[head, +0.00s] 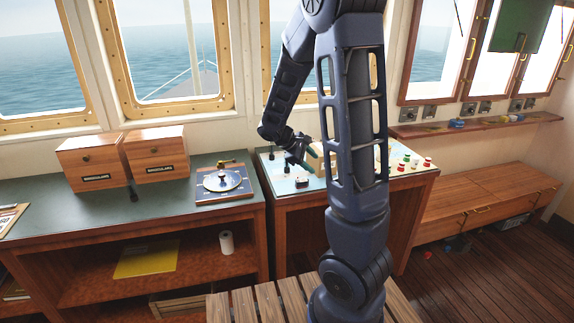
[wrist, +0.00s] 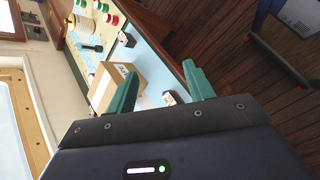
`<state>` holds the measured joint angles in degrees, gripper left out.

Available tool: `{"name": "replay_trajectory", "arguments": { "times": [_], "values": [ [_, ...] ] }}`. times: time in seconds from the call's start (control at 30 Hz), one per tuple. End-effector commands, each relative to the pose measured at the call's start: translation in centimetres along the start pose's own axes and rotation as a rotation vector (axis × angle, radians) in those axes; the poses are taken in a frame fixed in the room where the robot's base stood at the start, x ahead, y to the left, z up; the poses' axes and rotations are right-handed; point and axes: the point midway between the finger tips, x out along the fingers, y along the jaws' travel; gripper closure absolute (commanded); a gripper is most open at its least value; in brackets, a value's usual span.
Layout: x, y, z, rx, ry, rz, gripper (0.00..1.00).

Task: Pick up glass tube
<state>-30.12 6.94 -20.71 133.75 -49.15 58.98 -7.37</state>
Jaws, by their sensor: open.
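My gripper (head: 300,157) is above the light blue console top (head: 283,181) in the head view. In the wrist view its two green fingers (wrist: 160,72) are apart with nothing held between them. A cardboard box (wrist: 117,86) stands just beyond the left finger, and a small dark object with a white marked face (wrist: 169,97) lies between the fingers. I cannot make out a glass tube in either view; it may be hidden behind my arm or too small to tell.
The console carries several coloured buttons (head: 409,161) and a dark lever (wrist: 92,46). Left of it, a dark counter (head: 110,219) holds two wooden drawer boxes (head: 87,164) and a round instrument (head: 222,182). A paper roll (head: 227,243) stands on the shelf below. Windows rise behind.

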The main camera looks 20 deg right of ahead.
Motion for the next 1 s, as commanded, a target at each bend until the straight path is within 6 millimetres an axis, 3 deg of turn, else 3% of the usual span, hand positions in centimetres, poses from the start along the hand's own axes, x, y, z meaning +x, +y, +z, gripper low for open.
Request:
{"name": "replay_trajectory", "arguments": {
  "times": [0.5,1.0],
  "values": [
    [2.5,2.8,-10.2,-0.427,-0.27,0.348,0.48],
    [1.6,3.6,-20.7,-0.81,-0.523,0.722,0.48]
  ]
}}
